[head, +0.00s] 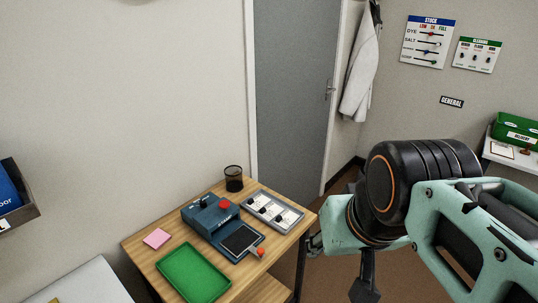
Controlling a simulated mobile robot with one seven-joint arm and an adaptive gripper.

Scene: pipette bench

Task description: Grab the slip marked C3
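No slip with a readable C3 mark shows in the head view. A grey tray (293,218) at the right of the wooden table holds several white pieces with dark marks, too small to read. A pink square of paper (157,238) lies at the table's left, with no mark I can make out. My arm reaches in from the right, in front of the door and floor. My gripper (364,284) seems to be the dark part below the teal wrist, right of the table and apart from it. Its fingers are not clear enough to show open or shut.
A blue device (207,219) with a red knob stands mid-table, near a black mesh cup (234,178). A green tray (193,272) lies at the front. A grey door (293,90) is behind. A green box (516,131) sits on a shelf at far right.

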